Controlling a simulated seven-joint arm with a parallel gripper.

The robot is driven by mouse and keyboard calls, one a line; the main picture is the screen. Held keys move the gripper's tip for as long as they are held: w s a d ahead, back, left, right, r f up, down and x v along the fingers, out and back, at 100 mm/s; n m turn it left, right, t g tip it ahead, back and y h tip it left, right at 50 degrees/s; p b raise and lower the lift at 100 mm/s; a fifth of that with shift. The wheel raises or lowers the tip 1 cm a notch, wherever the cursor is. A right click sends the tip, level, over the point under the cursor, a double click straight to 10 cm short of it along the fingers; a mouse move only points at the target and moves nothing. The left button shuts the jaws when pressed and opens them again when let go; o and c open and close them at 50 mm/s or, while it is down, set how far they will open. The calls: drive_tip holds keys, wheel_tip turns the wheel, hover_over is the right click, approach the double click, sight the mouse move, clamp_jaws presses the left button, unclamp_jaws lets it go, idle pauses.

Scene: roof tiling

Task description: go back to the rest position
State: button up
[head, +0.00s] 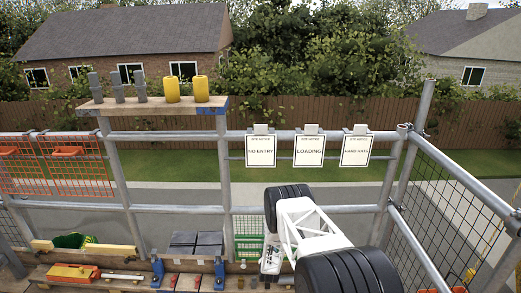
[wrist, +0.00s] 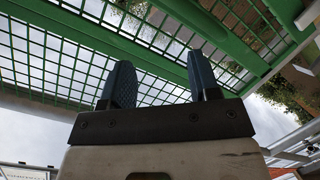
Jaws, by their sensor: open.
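My gripper (wrist: 160,88) shows in the wrist view with its two dark blue fingers spread apart and nothing between them. Behind the fingers is a green wire mesh with green bars (wrist: 85,35). In the head view my white and black arm reaches forward at the lower right. The gripper's fingertips cannot be made out there.
Scaffold rails stand ahead, with signs (head: 310,152) hung on them. A high plank (head: 150,107) carries grey posts and yellow cylinders (head: 172,90). Below are dark grey tiles (head: 196,243), blue clamps (head: 219,272), an orange-topped box (head: 73,273) and a green crate (head: 249,238) beside my arm.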

wheel_tip(320, 180, up, 27)
drive_tip(key=w+d+m+g, duration=0.1)
drive_tip(key=d+m+g, duration=0.1)
drive_tip(key=g, duration=0.1)
drive_tip(key=s+d+r+m+g, duration=0.1)
drive_tip(key=s+d+r, duration=0.1)
drive_tip(key=s+r, duration=0.8)
drive_tip(key=s+d+r+m+g, duration=0.1)
drive_tip(key=s+d+r+g, duration=0.15)
drive_tip(key=r, duration=1.35)
drive_tip(key=s+d+r+m+g, duration=0.1)
drive_tip(key=s+d+r, duration=0.1)
drive_tip(key=s+r, duration=0.5)
drive_tip(key=s+d+r+g, duration=0.1)
drive_tip(key=s+r, duration=0.3)
drive_tip(key=s, duration=0.6)
drive_tip(key=s+d+r+m+g, duration=0.1)
drive_tip(key=s+d+r, duration=0.1)
drive_tip(key=s+r, duration=0.5)
drive_tip(key=s+d+r+m+g, duration=0.1)
drive_tip(key=s+d+m+g, duration=0.1)
drive_tip(key=s, duration=3.1)
drive_tip(key=shift+s+d+g, duration=0.15)
drive_tip(key=shift+d+g, duration=0.2)
drive_tip(key=shift+g, duration=0.1)
